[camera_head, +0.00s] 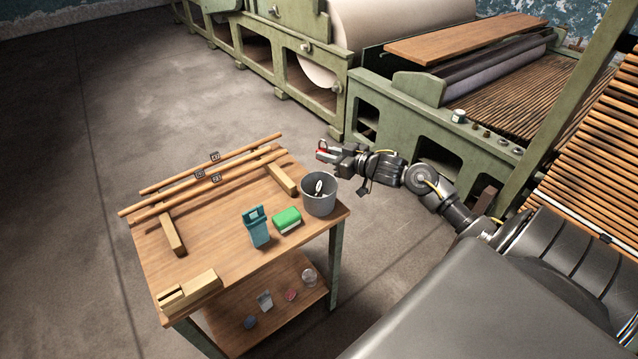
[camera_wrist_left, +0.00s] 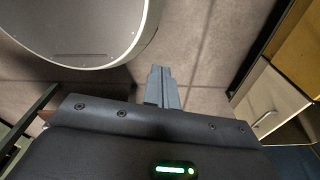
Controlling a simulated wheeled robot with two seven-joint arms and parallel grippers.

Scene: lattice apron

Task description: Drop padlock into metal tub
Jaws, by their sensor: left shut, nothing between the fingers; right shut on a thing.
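The padlock (camera_head: 322,153), small with a red body and a grey shackle, is at the tips of my right gripper (camera_head: 328,155). That gripper is shut on it and holds it up, above and behind the tub in the head view. The grey metal tub (camera_head: 319,203) stands on the right corner of the wooden bench, with a small black and white thing inside. My left gripper (camera_wrist_left: 162,85) shows only in the left wrist view, its fingers shut and empty.
The wooden bench (camera_head: 220,238) also bears a green and white sponge (camera_head: 287,221), a teal container (camera_head: 257,228), a wooden block (camera_head: 188,292) and long rods (camera_head: 205,181) on two supports. Small items lie on its lower shelf (camera_head: 243,330). Large green machines (camera_head: 395,130) stand behind.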

